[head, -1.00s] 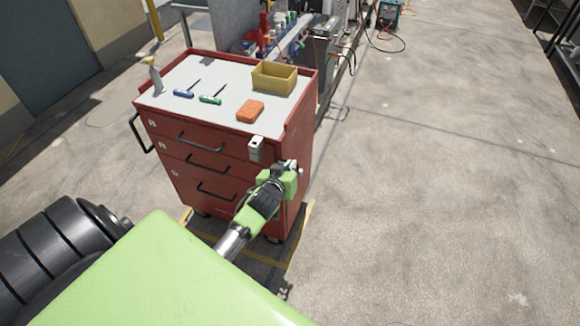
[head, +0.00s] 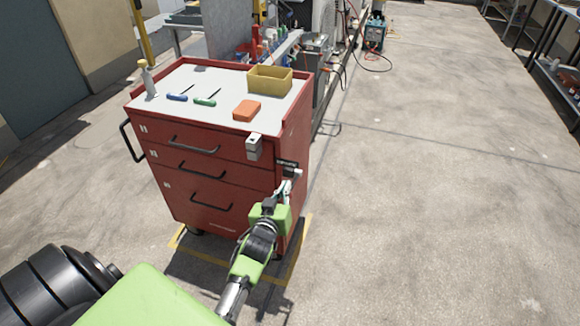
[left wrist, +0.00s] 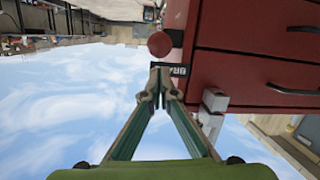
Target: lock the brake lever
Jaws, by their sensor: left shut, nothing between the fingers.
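The brake lever's round red knob (left wrist: 160,44) shows in the left wrist view, beside the red tool cart (head: 215,165). My left gripper (head: 284,188) is shut and empty, just below the plate. In the left wrist view its closed fingertips (left wrist: 160,68) are close to the knob, apparently not holding it.
On the cart top are a yellow bin (head: 270,81), an orange sponge-like block (head: 247,110), two screwdrivers (head: 204,102) and a spray bottle (head: 148,78). A small grey box (head: 254,147) juts from the cart's front. Open concrete floor (head: 430,190) lies to the right.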

